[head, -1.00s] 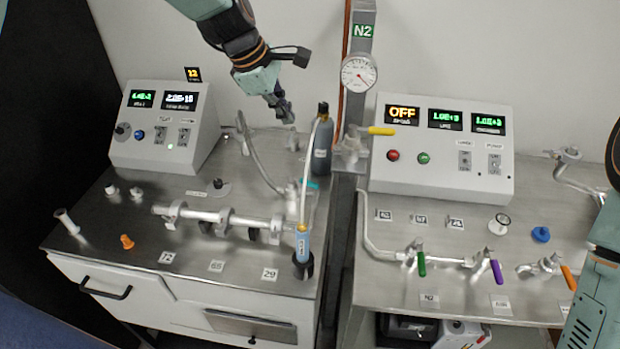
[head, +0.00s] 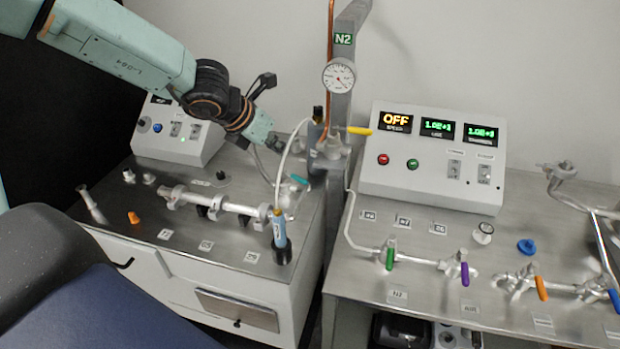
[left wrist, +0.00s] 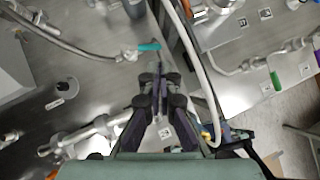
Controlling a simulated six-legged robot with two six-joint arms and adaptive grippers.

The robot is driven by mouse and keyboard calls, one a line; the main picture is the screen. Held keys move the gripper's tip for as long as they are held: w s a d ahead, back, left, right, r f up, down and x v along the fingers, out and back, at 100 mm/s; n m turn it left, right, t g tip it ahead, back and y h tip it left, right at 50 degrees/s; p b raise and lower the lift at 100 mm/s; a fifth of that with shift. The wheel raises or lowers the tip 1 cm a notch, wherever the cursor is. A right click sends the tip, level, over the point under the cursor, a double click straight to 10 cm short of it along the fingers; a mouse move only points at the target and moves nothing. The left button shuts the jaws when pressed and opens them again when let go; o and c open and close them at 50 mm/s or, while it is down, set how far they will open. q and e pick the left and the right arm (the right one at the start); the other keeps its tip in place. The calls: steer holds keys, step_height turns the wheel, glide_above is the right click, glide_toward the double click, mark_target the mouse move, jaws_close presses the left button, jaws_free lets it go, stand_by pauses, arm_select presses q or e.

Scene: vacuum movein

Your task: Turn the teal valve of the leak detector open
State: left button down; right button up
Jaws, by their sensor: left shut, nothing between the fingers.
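The teal valve handle (head: 299,180) sits at the right end of the left bench, by a metal fitting where a grey hose meets the pipework. In the left wrist view the teal handle (left wrist: 149,47) lies just beyond the fingertips, lying roughly sideways. My left gripper (head: 277,144) hangs above and to the left of the handle, near the hose. In the left wrist view the fingers of my left gripper (left wrist: 160,78) are together and empty, apart from the handle in the picture. The leak detector console (head: 180,135) is partly hidden behind my left arm. My right gripper is out of view.
A dark cylinder (head: 316,140) and a post with a gauge (head: 339,78) and yellow handle (head: 359,131) stand close behind the valve. A white tube (head: 281,170) arches beside it to a blue cylinder (head: 279,229). The right bench holds a pump console (head: 430,170) and several coloured valves.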

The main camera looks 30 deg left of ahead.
arm_select(q)
steer(key=s+a, duration=0.1)
steer(key=b, duration=0.4)
glide_toward(297, 178)
steer(key=w+d+f, duration=0.1)
steer(key=shift+g+y, duration=0.3)
steer(key=x, duration=0.4)
steer(key=shift+a, duration=0.25)
steer(key=shift+w+f, duration=0.3)
steer(key=shift+w+d+f, duration=0.15)
steer(key=shift+w+d, duration=0.15)
steer(key=shift+d, duration=0.1)
steer(key=shift+a, duration=0.2)
